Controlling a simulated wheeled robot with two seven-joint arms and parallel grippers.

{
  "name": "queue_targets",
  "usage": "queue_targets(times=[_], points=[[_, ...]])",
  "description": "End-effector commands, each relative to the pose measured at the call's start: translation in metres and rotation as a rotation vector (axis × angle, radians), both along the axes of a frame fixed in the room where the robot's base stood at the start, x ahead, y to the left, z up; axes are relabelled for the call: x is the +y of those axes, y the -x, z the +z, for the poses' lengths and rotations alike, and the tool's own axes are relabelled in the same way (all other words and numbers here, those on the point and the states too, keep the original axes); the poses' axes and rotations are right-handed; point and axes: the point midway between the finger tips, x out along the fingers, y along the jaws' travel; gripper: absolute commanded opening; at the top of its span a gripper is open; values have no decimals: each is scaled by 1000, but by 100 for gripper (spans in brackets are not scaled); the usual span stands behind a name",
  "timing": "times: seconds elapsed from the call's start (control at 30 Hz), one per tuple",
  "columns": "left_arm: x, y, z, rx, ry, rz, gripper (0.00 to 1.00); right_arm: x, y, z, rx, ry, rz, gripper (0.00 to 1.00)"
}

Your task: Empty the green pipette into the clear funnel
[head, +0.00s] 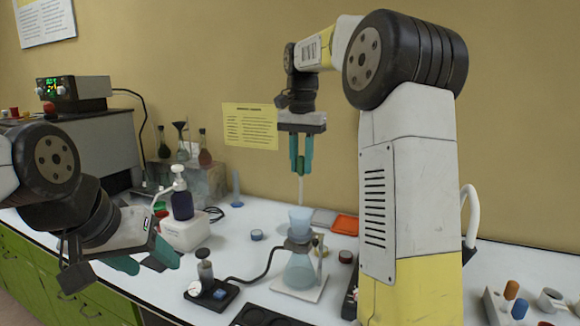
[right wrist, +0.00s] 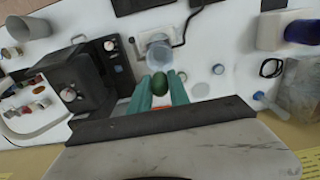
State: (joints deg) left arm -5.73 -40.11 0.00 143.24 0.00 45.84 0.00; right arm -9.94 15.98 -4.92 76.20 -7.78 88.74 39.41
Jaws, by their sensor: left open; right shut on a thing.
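My right gripper (head: 301,160) is shut on the green pipette (head: 301,188), high above the bench. The pipette hangs upright, with its pale thin stem pointing down. Its dark green bulb (right wrist: 157,86) shows between the teal fingers in the right wrist view. The funnel (right wrist: 156,50) also shows in the right wrist view, just beyond the bulb. My left gripper (head: 146,258) is open and empty at the lower left, near the bench's front edge.
An orange tray (head: 345,224) lies behind the flask. A yellow notice (head: 250,126) hangs on the wall behind.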

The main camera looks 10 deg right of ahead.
Motion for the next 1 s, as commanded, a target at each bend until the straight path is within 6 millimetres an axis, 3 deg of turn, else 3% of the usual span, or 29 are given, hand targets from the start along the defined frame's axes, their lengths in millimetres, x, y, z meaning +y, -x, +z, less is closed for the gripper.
queue_targets(times=[0.1, 0.13, 0.23, 0.57, 1.0], points=[[0, 0, 0, 0, 0, 0, 55, 0, 0, 0, 0, 0, 0, 0], [0, 0, 0, 0, 0, 0, 55, 0, 0, 0, 0, 0, 0, 20], [0, 0, 0, 0, 0, 0, 55, 0, 0, 0, 0, 0, 0, 3], [0, 0, 0, 0, 0, 0, 55, 0, 0, 1, -1, 0, 0, 3], [0, 0, 0, 0, 0, 0, 55, 0, 0, 29, -1, 0, 0, 3]])
